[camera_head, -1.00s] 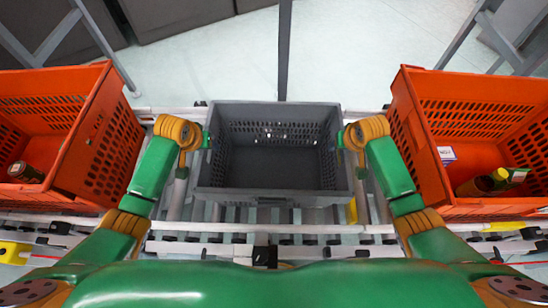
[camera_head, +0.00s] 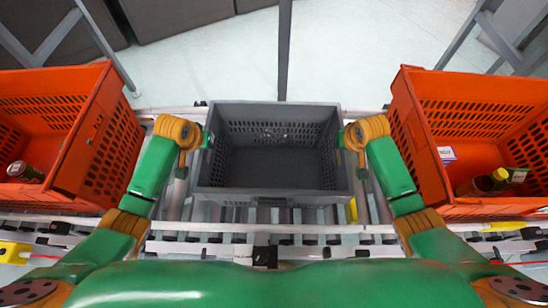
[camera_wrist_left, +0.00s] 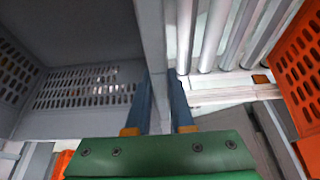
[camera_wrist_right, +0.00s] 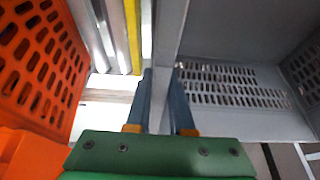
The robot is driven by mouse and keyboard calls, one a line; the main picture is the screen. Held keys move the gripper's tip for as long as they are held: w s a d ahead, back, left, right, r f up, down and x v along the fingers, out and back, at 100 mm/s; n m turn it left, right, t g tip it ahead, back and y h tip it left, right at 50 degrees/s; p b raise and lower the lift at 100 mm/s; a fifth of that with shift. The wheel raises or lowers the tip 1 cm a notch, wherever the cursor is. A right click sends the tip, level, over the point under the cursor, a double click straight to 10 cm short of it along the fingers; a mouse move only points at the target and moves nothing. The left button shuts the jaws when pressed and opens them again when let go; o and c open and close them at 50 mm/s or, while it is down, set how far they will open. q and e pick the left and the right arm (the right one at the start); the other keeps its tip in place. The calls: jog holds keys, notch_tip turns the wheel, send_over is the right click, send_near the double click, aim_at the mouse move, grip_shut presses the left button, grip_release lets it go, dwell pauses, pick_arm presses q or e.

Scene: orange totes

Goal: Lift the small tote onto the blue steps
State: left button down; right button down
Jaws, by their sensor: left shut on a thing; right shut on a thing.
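The small tote (camera_head: 270,194) is grey and empty, with slotted walls. It stands upright in the middle of the head view, over the roller conveyor. My left gripper (camera_head: 206,140) is shut on its left side wall, and my right gripper (camera_head: 342,140) is shut on its right side wall. In the left wrist view the fingers (camera_wrist_left: 160,88) straddle the wall of the tote (camera_wrist_left: 85,90). In the right wrist view the fingers (camera_wrist_right: 161,88) do the same on the tote (camera_wrist_right: 235,88). I cannot tell how high its base is. No blue steps show.
Orange totes stand close on both sides, the left one (camera_head: 105,140) holding a jar (camera_head: 25,172) and the right one (camera_head: 415,135) holding several small items. Rollers (camera_head: 215,240) run in front of the grey tote. Grey metal posts (camera_head: 285,50) stand beyond it.

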pick_arm(q)
jog(key=shift+r, duration=0.1)
pick_arm(e)
jog(key=shift+r, duration=0.1)
dwell(0.7)
